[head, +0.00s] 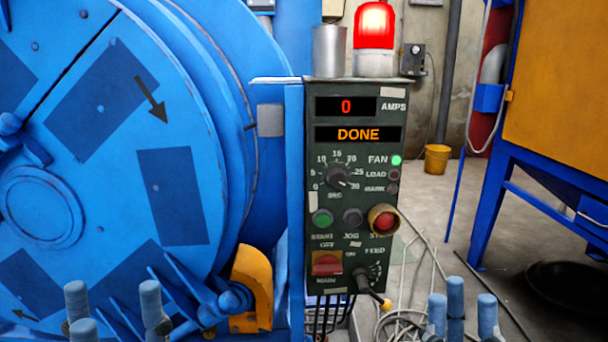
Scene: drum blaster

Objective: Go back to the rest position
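My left gripper (113,304) is low at the left, in front of the blue drum door (170,190). Its grey-blue fingertips point up and stand well apart, with nothing between them. My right gripper (464,304) is low at the right, beside the control panel (352,200) and in front of the floor. Its fingertips also point up with a gap between them and hold nothing. The lower parts of both grippers are cut off by the bottom edge. Both appear clear of the panel and the drum.
The panel's display (358,134) reads DONE, with 0 amps above it. A red beacon (374,27) glows on top, and the fan light (396,160) is green. Loose cables (405,315) lie on the floor. An orange and blue machine (560,90) stands at the right.

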